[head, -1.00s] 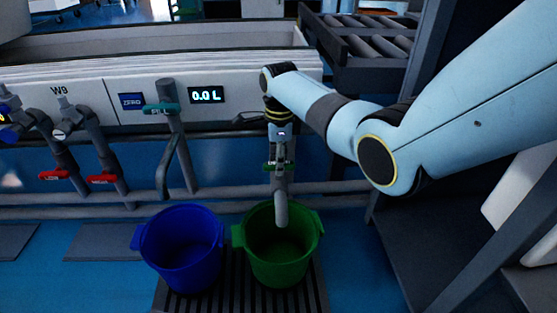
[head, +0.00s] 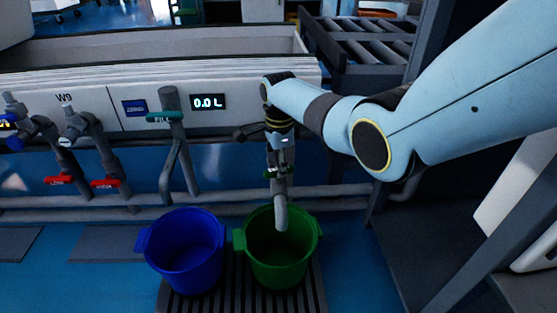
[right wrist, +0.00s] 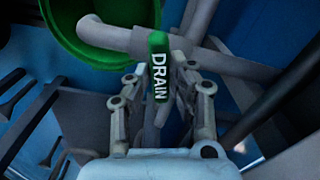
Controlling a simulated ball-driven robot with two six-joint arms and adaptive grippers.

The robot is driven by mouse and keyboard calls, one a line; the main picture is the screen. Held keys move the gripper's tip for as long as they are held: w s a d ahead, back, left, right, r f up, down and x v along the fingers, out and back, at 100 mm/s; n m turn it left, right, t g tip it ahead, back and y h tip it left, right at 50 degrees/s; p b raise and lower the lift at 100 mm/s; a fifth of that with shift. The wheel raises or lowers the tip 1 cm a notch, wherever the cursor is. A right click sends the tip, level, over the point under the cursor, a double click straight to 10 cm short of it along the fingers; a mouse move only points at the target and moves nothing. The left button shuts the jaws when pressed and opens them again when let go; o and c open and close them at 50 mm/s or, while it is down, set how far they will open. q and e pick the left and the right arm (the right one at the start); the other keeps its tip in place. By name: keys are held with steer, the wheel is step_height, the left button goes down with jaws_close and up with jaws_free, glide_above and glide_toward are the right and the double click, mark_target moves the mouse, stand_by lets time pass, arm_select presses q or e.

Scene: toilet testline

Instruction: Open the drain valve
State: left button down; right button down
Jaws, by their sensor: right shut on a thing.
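The drain valve's green handle, marked DRAIN (right wrist: 158,66), lies between the two fingers of my right gripper (right wrist: 163,95) in the right wrist view. The gripper is shut on it. In the head view my right gripper (head: 279,163) points down onto the valve, and the fingers hide much of the small green handle. The grey drain spout (head: 281,211) bends down over the green bucket (head: 279,262). No water shows at the spout. My left gripper is not in view.
A blue bucket (head: 185,254) stands left of the green one. The fill valve (head: 165,116) and red-handled valves (head: 104,183) are further left. The display (head: 208,102) reads 0.0 L. A dark frame (head: 425,235) stands at right.

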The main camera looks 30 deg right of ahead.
steer(key=n+p, duration=0.1)
steer(key=n, duration=0.2)
steer(key=shift+s+n+p, duration=0.15)
steer(key=shift+n+p, duration=0.15)
steer(key=shift+p, duration=0.05)
steer(key=n+p, duration=0.1)
steer(key=n, duration=0.3)
steer(key=shift+s+a+f+n, duration=0.1)
steer(key=shift+n, duration=0.6)
steer(key=n, duration=0.3)
steer(key=shift+n, duration=0.5)
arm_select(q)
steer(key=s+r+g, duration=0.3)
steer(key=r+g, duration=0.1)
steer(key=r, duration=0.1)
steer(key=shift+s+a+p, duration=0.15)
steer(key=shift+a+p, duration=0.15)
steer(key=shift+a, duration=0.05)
arm_select(e)
steer(key=shift+s+f+n, duration=0.1)
steer(key=shift+n, duration=0.7)
